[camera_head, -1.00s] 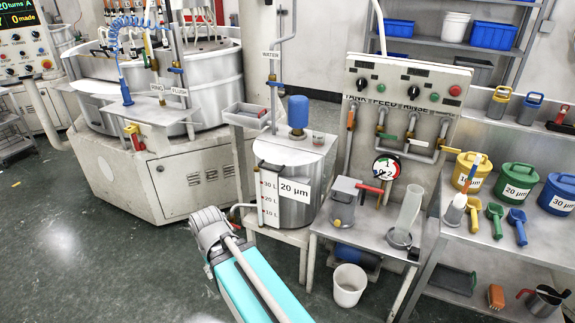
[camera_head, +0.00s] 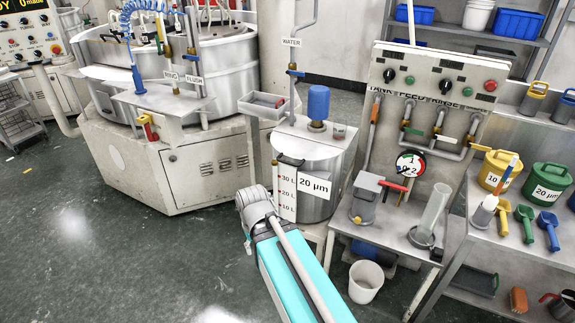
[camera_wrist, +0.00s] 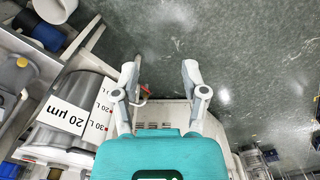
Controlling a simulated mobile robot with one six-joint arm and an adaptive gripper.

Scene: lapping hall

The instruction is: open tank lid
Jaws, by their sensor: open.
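The tank (camera_head: 313,170) is a grey metal drum with a "20 µm" label and a litre scale. It stands on a low stand, and its lid (camera_head: 305,143) lies flat on top, with a blue motor (camera_head: 318,103) on it. A black handle shows at the lid's front edge. In the wrist view the tank (camera_wrist: 75,100) lies to the left, turned on its side. My gripper (camera_wrist: 160,72) is open there, with nothing between its fingers and the floor beyond. In the head view my arm reaches up in front of the tank, and the fingers are hidden.
A dosing bench (camera_head: 385,228) with a grey pump box and clear cylinder stands right of the tank. A white bucket (camera_head: 366,281) is on the floor. The lapping machine (camera_head: 165,150) stands left. Floor at left is clear.

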